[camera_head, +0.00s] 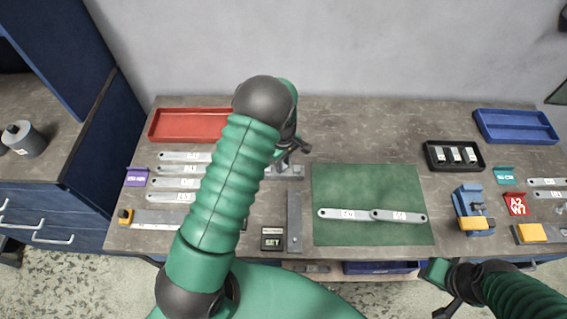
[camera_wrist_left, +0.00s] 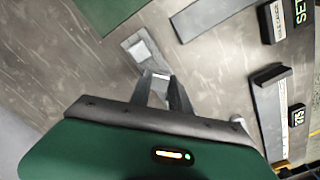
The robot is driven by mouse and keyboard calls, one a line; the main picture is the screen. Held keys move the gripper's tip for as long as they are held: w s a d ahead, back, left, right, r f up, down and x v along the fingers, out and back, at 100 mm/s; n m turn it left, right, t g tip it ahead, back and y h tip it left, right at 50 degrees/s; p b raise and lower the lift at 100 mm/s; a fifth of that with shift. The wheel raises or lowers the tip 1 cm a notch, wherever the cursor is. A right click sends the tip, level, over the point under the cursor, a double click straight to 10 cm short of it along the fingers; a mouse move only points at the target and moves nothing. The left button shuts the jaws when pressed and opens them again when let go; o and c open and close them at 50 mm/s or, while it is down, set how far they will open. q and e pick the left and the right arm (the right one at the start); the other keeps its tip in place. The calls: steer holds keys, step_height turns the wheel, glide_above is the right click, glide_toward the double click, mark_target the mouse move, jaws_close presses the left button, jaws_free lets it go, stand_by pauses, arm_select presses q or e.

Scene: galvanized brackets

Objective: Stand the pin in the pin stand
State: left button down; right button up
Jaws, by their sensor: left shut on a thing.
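My left gripper (camera_head: 291,157) hangs over the back middle of the bench, partly hidden by my left arm. In the left wrist view its two grey fingers (camera_wrist_left: 161,92) are shut on a small pale grey piece (camera_wrist_left: 160,77), seemingly the pin, mostly hidden between them. Just beyond the fingertips is a grey block with a pale square top (camera_wrist_left: 140,50), seemingly the pin stand. It also shows below the gripper in the head view (camera_head: 289,173). I cannot tell whether the held piece touches it. My right gripper (camera_head: 449,300) is at the lower right, its fingers unclear.
A green mat (camera_head: 345,185) with two linked bars lies to the right of the stand. A grey bar (camera_head: 294,225) and a SET sign (camera_head: 272,239) stand in front. A red tray (camera_head: 185,126), labelled strips (camera_head: 180,170) and a blue fixture (camera_head: 472,212) occupy the sides.

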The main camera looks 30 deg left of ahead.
arm_select(q)
steer(key=shift+f+b, duration=0.45)
steer(key=shift+f, duration=0.35)
steer(key=c, duration=1.1)
jaws_free()
steer(key=shift+c, duration=0.2)
step_height(320, 180, up, 17)
steer(key=b, duration=0.2)
steer(key=shift+f, duration=0.15)
steer(key=s+d+f+m+t, duration=0.1)
steer(key=s+d+m, duration=0.4)
steer(key=s+m, duration=0.2)
steer(key=s+d+f+m+t+b, duration=0.1)
steer(key=s+d+f+m, duration=0.1)
steer(key=s+d+m, duration=0.3)
steer(key=s+m, duration=0.3)
steer(key=shift+s+d+f+t, duration=0.2)
steer(key=shift+s+d+t, duration=0.1)
steer(key=shift+d, duration=0.1)
